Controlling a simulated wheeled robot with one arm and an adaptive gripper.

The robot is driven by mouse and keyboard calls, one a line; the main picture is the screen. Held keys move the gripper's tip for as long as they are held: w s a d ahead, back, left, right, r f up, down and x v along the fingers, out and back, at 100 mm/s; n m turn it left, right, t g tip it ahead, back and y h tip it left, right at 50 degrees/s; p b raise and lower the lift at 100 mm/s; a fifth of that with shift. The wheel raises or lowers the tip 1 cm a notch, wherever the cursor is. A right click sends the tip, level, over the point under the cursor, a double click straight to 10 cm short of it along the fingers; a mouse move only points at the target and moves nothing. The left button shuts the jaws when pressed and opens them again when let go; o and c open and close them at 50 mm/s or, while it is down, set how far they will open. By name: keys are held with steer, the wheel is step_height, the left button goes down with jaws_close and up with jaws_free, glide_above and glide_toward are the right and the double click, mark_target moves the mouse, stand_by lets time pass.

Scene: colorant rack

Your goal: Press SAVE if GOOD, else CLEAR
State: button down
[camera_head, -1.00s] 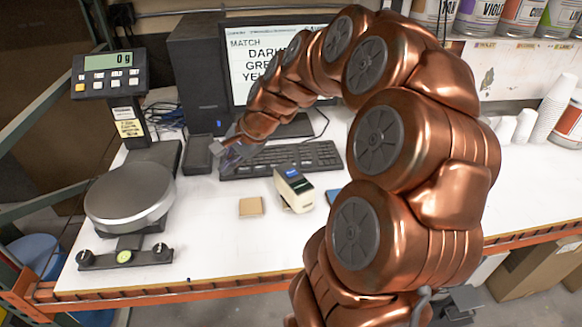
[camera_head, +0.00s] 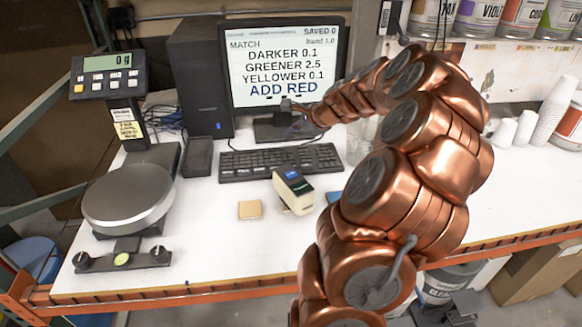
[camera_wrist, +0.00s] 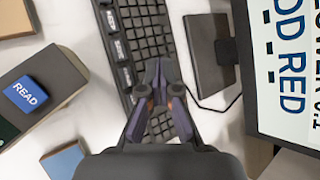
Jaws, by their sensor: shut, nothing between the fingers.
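The monitor (camera_head: 284,62) reads MATCH, DARKER 0.1, GREENER 2.5, YELLOWER 0.1 and ADD RED, with SAVED 0 and band 1.0 at the top. GOOD does not show. The black keyboard (camera_head: 281,160) lies flat in front of it. In the wrist view the keyboard (camera_wrist: 135,22) has a column of keys with white labels along its left edge, too small to read. My gripper (camera_head: 288,104) is shut and empty, before the monitor's lower edge. In the wrist view my gripper (camera_wrist: 159,70) appears over the keyboard's keys; its height above them is unclear.
A beige reader (camera_head: 294,190) with a blue READ button (camera_wrist: 27,95) stands before the keyboard. A tan square (camera_head: 250,209) and a blue square (camera_wrist: 65,161) lie beside it. A round scale (camera_head: 128,197) stands at left, paper cups (camera_head: 548,110) at right. The front-centre worktop is clear.

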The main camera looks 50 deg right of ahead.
steer(key=shift+f, duration=0.1)
steer(key=shift+f+b, duration=2.4)
steer(key=shift+f, duration=1.95)
steer(key=shift+f, duration=0.4)
steer(key=shift+f, duration=0.3)
steer(key=shift+r, duration=0.1)
steer(key=shift+r+p, duration=0.35)
steer(key=shift+r, duration=0.35)
